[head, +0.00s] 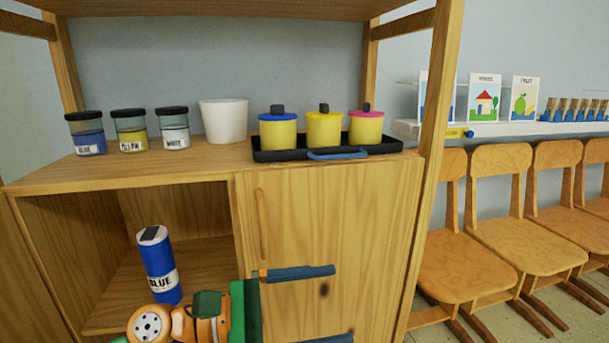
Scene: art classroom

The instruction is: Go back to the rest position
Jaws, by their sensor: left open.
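My left gripper (342,303) comes in at the bottom of the head view, with an orange and green wrist and two blue fingers. The fingers are spread apart with nothing between them. They are in front of the closed wooden cabinet door (375,235); I cannot tell whether they touch it. My right gripper is not in view.
Blue, yellow and white paint jars (130,131), a white cup (224,120) and a black tray (385,146) with three yellow pots stand above. Wooden chairs (513,240) are at right.

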